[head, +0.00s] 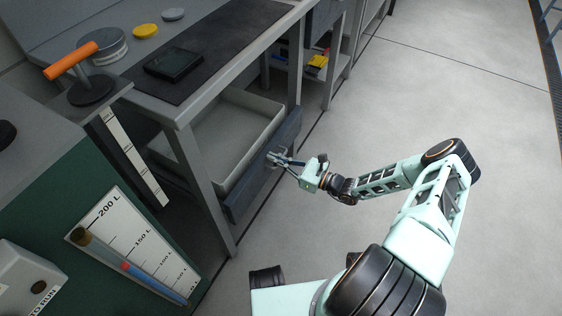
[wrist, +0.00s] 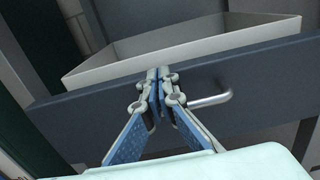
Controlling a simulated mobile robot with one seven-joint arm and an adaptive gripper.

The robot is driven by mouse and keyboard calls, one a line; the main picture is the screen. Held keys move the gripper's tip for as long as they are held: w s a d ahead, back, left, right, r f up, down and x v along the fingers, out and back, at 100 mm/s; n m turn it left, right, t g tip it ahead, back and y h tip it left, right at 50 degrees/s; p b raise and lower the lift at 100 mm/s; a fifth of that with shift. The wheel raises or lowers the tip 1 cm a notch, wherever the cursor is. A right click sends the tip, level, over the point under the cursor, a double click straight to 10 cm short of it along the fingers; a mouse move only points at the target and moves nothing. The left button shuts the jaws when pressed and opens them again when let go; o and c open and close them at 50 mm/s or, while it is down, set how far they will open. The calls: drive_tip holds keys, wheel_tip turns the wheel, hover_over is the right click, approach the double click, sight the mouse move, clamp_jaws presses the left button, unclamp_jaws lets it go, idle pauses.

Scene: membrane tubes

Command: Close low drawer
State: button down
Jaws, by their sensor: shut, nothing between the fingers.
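The low drawer stands open under the workbench; its dark blue-grey front (head: 262,166) and pale empty tray (head: 232,140) show in the head view. My gripper (head: 275,157) is shut and empty, with its fingertips at the drawer front near the middle. In the wrist view the fingertips (wrist: 158,78) are together, pointing at the upper part of the drawer front (wrist: 85,110). The metal handle (wrist: 213,100) is just right of the fingers and not between them. I cannot tell whether the fingertips touch the front.
The workbench (head: 185,105) stands above the drawer, with a leg (head: 207,190) at the near side. A green cabinet with a level gauge (head: 130,255) stands at the left. A shelf with yellow items (head: 318,62) is beyond. The floor (head: 430,95) at right is clear.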

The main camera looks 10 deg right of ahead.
drive_tip(key=shift+x, duration=0.8)
drive_tip(key=shift+r, duration=0.1)
